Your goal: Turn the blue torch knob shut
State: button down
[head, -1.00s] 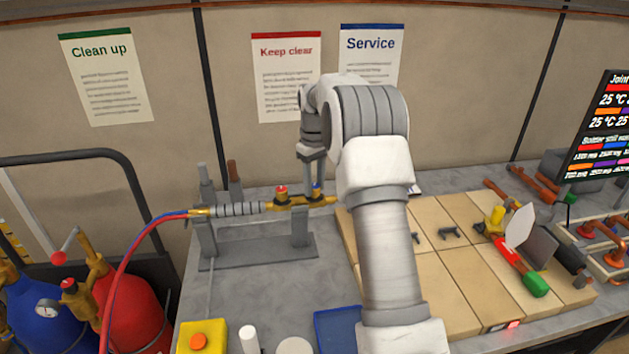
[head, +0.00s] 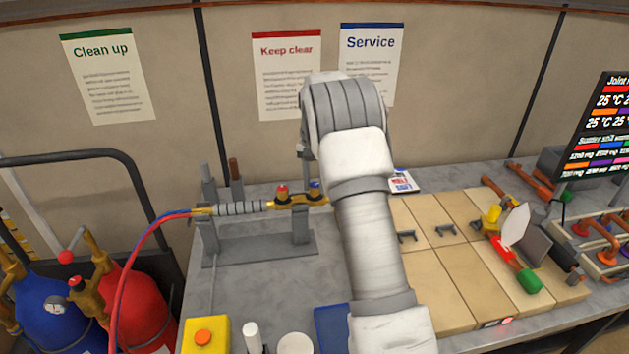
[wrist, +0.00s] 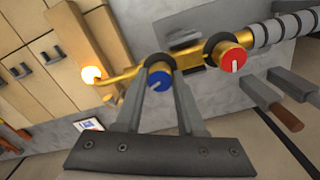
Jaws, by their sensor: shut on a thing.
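The brass torch lies across the grey stand on the bench, with a grey ribbed grip and red and blue hoses at its left end in the head view. Its blue knob (wrist: 160,80) has a white mark and sits between the two fingers of my gripper (wrist: 162,84) in the wrist view. The fingers are closed on the blue knob. The red knob (wrist: 232,57) is on the torch beside it, just outside the fingers. A bright glow (wrist: 91,73) shows near the torch tip. In the head view the blue knob (head: 315,189) shows beside the red knob (head: 282,192), and my arm hides the torch tip.
Pale bricks (head: 437,275) cover the bench to the right. A red and green tool (head: 516,265) lies there. Blue and red cylinders (head: 137,307) stand at left. A yellow box with an orange button (head: 203,338) is at the front. Grey bench between stand and box is clear.

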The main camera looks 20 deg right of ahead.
aim_at(315, 185)
jog(key=shift+m+p, duration=0.35)
jog(key=shift+m, duration=1.85)
jog(key=c, duration=0.5)
grip_release()
notch_tip(315, 185, up, 18)
jog(key=shift+f, duration=0.25)
